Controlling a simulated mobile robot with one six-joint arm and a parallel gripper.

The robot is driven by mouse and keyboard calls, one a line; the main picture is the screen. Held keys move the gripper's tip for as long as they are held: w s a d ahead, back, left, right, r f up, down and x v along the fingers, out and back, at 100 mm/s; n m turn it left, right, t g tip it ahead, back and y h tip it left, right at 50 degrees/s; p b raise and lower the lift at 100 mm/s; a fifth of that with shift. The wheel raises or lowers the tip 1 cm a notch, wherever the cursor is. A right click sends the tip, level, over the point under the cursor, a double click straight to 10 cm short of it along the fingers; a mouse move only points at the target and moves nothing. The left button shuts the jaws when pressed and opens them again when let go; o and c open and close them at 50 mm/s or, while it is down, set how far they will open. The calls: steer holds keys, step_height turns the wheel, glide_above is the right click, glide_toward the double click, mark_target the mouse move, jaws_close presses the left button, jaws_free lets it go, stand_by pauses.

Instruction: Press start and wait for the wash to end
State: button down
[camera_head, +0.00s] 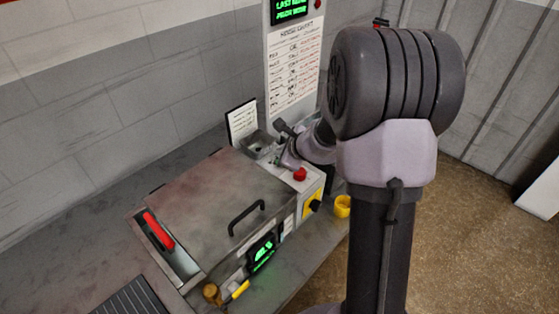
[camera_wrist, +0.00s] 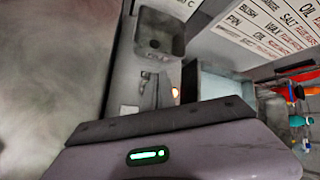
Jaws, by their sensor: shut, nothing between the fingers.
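The washer is a grey metal unit with its broad lid (camera_head: 195,205) closed and a black handle on it. On its right end is a panel with a red button (camera_head: 300,174) and a black knob on yellow (camera_head: 312,206). A green-lit display (camera_head: 262,253) is on its front. My gripper (camera_head: 283,163) is low over the panel, beside the red button; whether it touches the panel is unclear. In the wrist view my gripper (camera_wrist: 157,92) is shut and empty, with a small orange-lit spot (camera_wrist: 175,92) beside the fingertips. No start label can be read.
A metal cup-like recess (camera_wrist: 160,35) and a small standing card (camera_head: 242,121) are behind the panel. A wall chart (camera_head: 293,68) hangs under a green-text screen (camera_head: 290,8). A red-handled item (camera_head: 158,230) lies left of the lid. A yellow cup (camera_head: 343,207) is at right.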

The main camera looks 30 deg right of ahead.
steer(key=shift+r+p, duration=1.6)
steer(key=shift+r, duration=0.75)
steer(key=shift+f, duration=0.1)
steer(key=s+a+r+n+g+y+b, duration=0.1)
steer(key=s+a+r+n+y+b, duration=0.15)
steer(key=s+a+n+b, duration=0.55)
steer(key=s+a+r+n+y+b, duration=0.15)
steer(key=s+a+r+n, duration=0.35)
steer(key=a, duration=0.8)
steer(key=s+f+n+g+h+b, duration=0.1)
steer(key=s+f+n+b, duration=0.1)
steer(key=s, duration=0.6)
steer(key=s+f+n+g+h+b, duration=0.1)
steer(key=s+f+n+b, duration=0.1)
steer(key=s+f+n, duration=0.3)
steer(key=s+n, duration=0.2)
steer(key=s, duration=0.2)
steer(key=shift+d, duration=0.35)
